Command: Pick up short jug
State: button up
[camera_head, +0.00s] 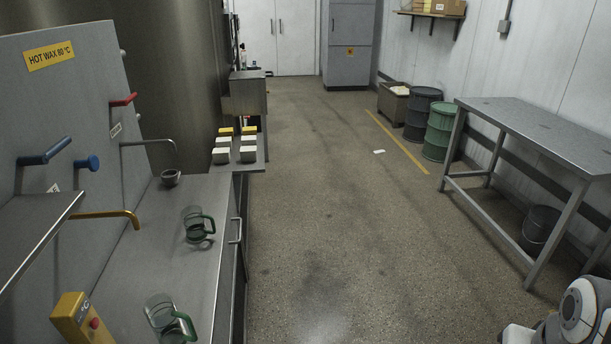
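Two clear jugs with green handles stand on the steel counter (152,262) at the left. One jug (192,222) stands farther back, near the counter's right edge, with its handle to the right. The other jug (160,312) stands nearer, at the bottom of the picture, with its handle to the right and its lower part close to the frame edge. I cannot tell for certain from this view which one is the short jug. White and dark parts of my own arm show at the lower right, well away from the counter. My gripper is not in view.
A yellow control box (79,318) with a red button is left of the nearer jug. A brass spout (108,214) and a grey spout (150,142) overhang the counter. A small dark cup (171,177) is behind the jugs. The floor (330,220) is open up to the steel table (540,127).

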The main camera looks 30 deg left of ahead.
aim_at(200, 224)
jog(key=i, duration=2.6)
jog(key=u, duration=3.65)
jog(key=i, duration=1)
jog(key=z, duration=0.1)
